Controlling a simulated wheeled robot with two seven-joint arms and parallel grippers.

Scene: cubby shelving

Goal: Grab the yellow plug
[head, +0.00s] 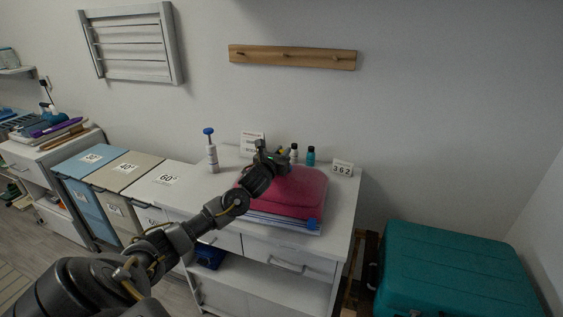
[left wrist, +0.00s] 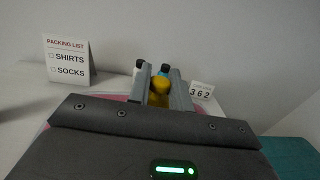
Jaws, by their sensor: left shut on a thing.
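The yellow plug (left wrist: 159,92) shows in the left wrist view between the two fingers of my left gripper (left wrist: 161,88), which is shut on it. In the head view my left gripper (head: 272,154) is above the back of the white cabinet top, by the pink folded stack (head: 300,190). The plug is mostly hidden there behind the gripper. My right gripper is in neither view.
Small bottles, one teal (head: 311,157), stand behind the gripper, beside a "362" number block (head: 342,170). A teal suitcase (head: 455,270) stands at the right.

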